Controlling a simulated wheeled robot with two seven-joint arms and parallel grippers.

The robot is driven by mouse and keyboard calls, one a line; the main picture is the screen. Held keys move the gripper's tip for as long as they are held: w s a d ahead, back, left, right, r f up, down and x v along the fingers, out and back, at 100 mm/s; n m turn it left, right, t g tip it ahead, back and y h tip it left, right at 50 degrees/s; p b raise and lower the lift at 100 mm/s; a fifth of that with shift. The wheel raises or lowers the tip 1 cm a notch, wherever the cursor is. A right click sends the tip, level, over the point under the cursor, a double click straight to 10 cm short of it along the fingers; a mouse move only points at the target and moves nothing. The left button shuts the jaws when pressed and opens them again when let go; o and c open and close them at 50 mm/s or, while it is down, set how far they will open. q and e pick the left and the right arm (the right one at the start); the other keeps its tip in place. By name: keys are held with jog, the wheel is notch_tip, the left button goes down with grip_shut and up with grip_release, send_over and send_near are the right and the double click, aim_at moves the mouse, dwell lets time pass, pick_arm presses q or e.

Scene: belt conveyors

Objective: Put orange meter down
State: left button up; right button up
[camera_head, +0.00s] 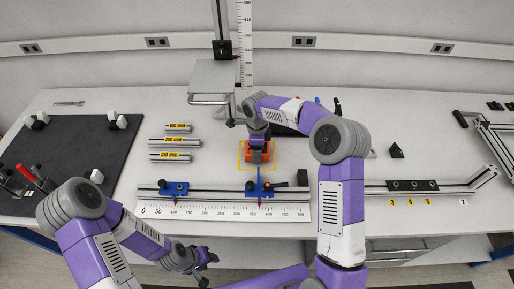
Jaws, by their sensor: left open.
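The orange meter (258,155) is a small orange-red block on the table, inside a yellow square outline (241,165). My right gripper (259,146) points down right over it, at its top. The arm and wrist cover its fingertips, so I cannot tell whether they grip the meter. My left gripper (203,264) is open and empty, low in front of the table's front edge, well away from the meter.
A ruler rail (225,203) with two blue clamps runs along the front of the table (84,97). Yellow-labelled bars (175,142) lie left of the meter. A black mat (72,160) with tools covers the left. A vertical scale stand (222,75) rises behind.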

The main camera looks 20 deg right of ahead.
jog(key=o, duration=1.2)
jog(key=shift+f, duration=0.1)
jog(key=shift+r, duration=0.25)
notch_tip(320, 180, up, 7)
jog(key=shift+r+p, duration=0.2)
jog(key=shift+p, duration=0.5)
